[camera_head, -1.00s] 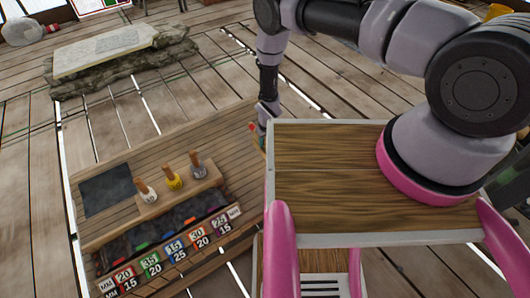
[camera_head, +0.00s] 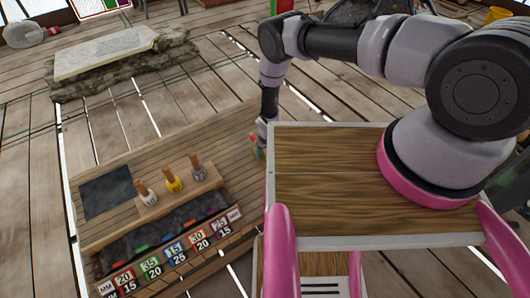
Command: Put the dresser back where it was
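I cannot tell which thing is the dresser. Three short tools with wooden handles stand upright in a row in a wooden block (camera_head: 180,202) on the bench: a white one (camera_head: 148,197), a yellow one (camera_head: 174,184) and a grey one (camera_head: 199,173). My gripper (camera_head: 261,138) points down at the right end of the bench, to the right of the block. Its fingertips are mostly hidden behind my own body's wood-topped part. A small item with orange and green (camera_head: 256,146) shows beside it; I cannot tell whether it is held.
The wooden bench (camera_head: 150,160) carries a dark slab (camera_head: 105,191) at left and a trough of dark material with numbered, coloured labels (camera_head: 175,250) along its front. A pale stone slab on a rough stone base (camera_head: 120,62) lies farther back. Plank floor between them is clear.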

